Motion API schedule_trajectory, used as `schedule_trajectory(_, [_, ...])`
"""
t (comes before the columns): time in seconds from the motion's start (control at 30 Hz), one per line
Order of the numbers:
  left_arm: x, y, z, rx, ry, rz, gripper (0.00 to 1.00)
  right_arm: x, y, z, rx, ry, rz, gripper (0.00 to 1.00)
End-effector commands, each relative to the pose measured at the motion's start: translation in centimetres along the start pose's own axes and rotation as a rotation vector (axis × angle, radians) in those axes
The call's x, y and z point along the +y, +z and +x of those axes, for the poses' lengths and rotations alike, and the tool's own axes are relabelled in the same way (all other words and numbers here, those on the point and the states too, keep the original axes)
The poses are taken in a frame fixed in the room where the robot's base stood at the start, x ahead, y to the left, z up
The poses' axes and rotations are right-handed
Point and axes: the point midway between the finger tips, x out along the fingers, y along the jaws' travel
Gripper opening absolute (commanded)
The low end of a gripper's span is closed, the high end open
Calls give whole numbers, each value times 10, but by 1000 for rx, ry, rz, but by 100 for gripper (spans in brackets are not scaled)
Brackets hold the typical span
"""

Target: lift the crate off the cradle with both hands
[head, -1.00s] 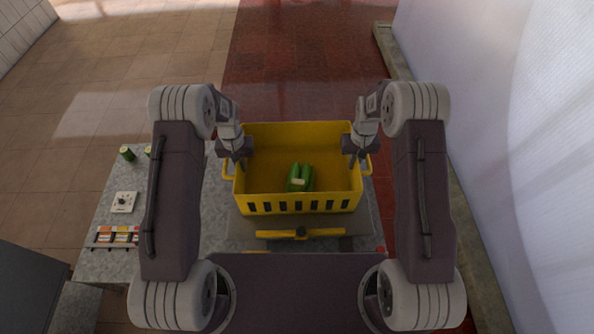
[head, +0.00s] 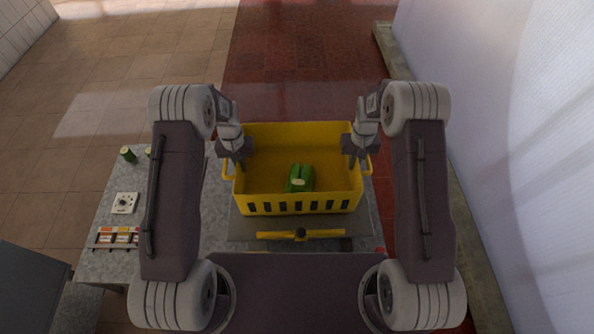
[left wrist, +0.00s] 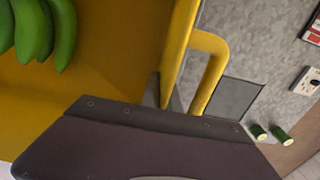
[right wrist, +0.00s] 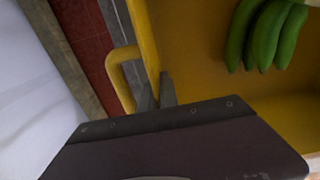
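The yellow crate (head: 300,205) sits level in front of me, with a bunch of green bananas (head: 300,179) inside. It has a loop handle on each side. My left gripper (head: 237,160) is at its left wall; in the left wrist view its fingers straddle the rim beside the yellow handle (left wrist: 214,72). My right gripper (head: 357,158) is at the right wall, its fingers closed about the rim next to the other handle (right wrist: 116,72). The cradle is mostly hidden under the crate; I take the grey plate (head: 240,230) below as part of it. Any gap is hard to judge.
A yellow bar (head: 270,236) lies in front of the crate. A pale wall (head: 500,150) stands at right.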

Motion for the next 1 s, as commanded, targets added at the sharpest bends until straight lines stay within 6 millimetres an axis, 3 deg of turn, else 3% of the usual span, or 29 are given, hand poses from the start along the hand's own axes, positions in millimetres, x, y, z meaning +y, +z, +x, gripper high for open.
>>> schedule_trajectory(0.03, [0, -3, -12, 8, 1, -1, 0, 0, -3, -12, 9, 1, -1, 0])
schedule_trajectory(0.33, [0, -3, -46, 9, 1, -1, 0, 0, -3, -46, 10, 1, -1, 0])
schedule_trajectory(1.0, [0, -2, -45, 5, 1, -1, 0, 0, -2, -45, 6, 1, 0, 0])
